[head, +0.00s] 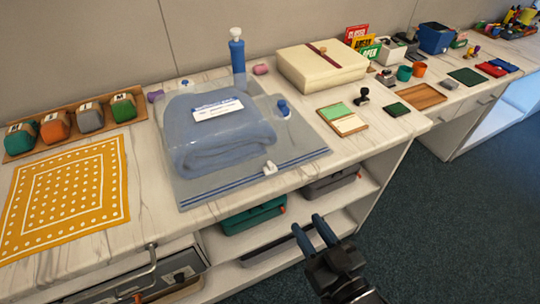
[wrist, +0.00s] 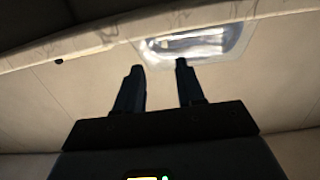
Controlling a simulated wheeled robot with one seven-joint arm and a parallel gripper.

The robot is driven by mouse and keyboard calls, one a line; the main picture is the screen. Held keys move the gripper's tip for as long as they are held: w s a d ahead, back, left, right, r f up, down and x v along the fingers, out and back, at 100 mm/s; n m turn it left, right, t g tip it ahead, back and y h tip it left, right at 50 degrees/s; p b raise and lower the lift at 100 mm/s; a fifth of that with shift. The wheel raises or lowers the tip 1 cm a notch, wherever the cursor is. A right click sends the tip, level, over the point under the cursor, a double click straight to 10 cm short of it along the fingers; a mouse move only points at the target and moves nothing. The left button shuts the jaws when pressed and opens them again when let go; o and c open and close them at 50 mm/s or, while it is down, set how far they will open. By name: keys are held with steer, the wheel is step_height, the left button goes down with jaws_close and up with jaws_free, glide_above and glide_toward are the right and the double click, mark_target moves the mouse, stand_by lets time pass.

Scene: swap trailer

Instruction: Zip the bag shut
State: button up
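A clear plastic bag (head: 187,190) lies flat on the marbled counter with a folded blue blanket (head: 225,140) inside. A blue-striped zip strip (head: 225,190) runs along its front edge. A white slider (head: 270,168) sits on the strip, right of its middle. Whether the strip is closed on either side of the slider is too small to tell. My gripper (head: 309,224) is in front of the counter edge, to the right of and nearer than the slider, apart from the bag. In the wrist view my gripper (wrist: 158,80) has its fingers apart with nothing between them.
A blue pump (head: 237,55) stands behind the bag. A cream case (head: 320,68) and a green-and-cream box (head: 342,118) are to the right. A yellow dotted cloth (head: 70,195) lies left. Shelves with a teal bin (head: 252,215) are below the counter.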

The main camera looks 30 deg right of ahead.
steer(key=p, duration=0.1)
glide_toward(272, 167)
steer(key=w, duration=0.3)
steer(key=shift+w+f+t, duration=0.2)
steer(key=shift+f+t, duration=0.05)
steer(key=shift+t, duration=0.15)
steer(key=shift+w+p, duration=0.9)
steer(key=shift+w, duration=2.9)
steer(key=shift+c, duration=0.4)
jaws_close()
